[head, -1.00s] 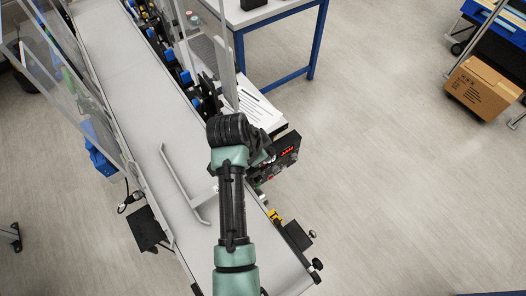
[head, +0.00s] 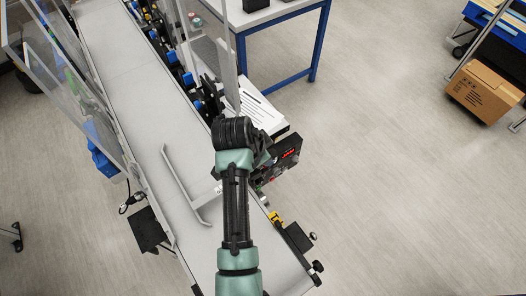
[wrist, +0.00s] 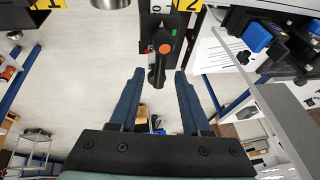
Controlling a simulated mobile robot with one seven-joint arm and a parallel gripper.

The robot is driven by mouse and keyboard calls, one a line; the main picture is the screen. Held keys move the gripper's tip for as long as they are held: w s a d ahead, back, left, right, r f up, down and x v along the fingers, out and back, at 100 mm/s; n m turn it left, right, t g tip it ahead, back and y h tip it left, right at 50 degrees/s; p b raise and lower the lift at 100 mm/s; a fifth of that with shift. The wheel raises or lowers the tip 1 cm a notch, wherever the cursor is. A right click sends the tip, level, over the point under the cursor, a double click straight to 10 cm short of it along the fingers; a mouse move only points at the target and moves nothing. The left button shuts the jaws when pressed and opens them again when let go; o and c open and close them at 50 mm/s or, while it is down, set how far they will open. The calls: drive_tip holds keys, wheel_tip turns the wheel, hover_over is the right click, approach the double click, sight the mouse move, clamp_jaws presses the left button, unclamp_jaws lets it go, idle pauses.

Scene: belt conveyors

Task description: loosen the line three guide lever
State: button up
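In the wrist view, a black lever (wrist: 157,76) with an orange round cap and a green spot hangs from a dark upright plate (wrist: 151,22). A yellow label reading 2 (wrist: 188,5) is beside the plate; I see no label for line three. My gripper (wrist: 160,74) is open, its two blue fingers on either side of the lever's lower end in the picture. Nothing is held, and I cannot tell whether the fingers reach the lever in depth. In the head view, my wrist hides the fingers and the lever.
The long conveyor belt (head: 128,92) runs along the left, with a pale angled guide rail (head: 181,181) over it. Blue-topped parts (wrist: 257,37) are at the wrist view's upper right.

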drive_tip(key=b+v, duration=0.3)
drive_tip(key=v, duration=1)
